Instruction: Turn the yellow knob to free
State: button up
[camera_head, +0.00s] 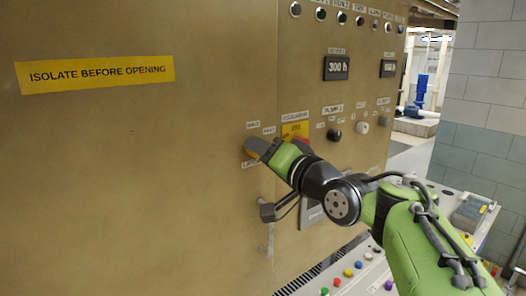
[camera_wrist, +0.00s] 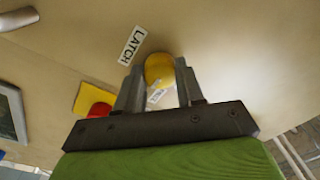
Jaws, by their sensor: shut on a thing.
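The yellow knob (camera_wrist: 159,68) is on the tan cabinet face, between the two grey fingertips of my gripper (camera_wrist: 158,74) in the wrist view. My gripper is shut on it, one finger on each side. A white label reading LATCH (camera_wrist: 132,46) is beside the knob; another small label below it is partly hidden and unreadable. In the head view my gripper (camera_head: 259,149) reaches the panel from the right and covers most of the knob. Small labels surround it there, too small to read surely, so the knob's pointing direction cannot be told.
A red button on a yellow plate (camera_head: 295,130) is close to the right of my gripper. A metal handle (camera_head: 268,211) sticks out below. Black (camera_head: 334,135) and white (camera_head: 362,128) knobs are further right. A console with coloured buttons (camera_head: 348,272) stands below.

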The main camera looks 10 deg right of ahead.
jog(key=o, duration=1)
jog(key=shift+o, duration=0.2)
jog(key=b+v, duration=0.3)
jog(key=v, duration=1.3)
jog(key=shift+w+f, duration=0.1)
jog(key=shift+w, duration=0.05)
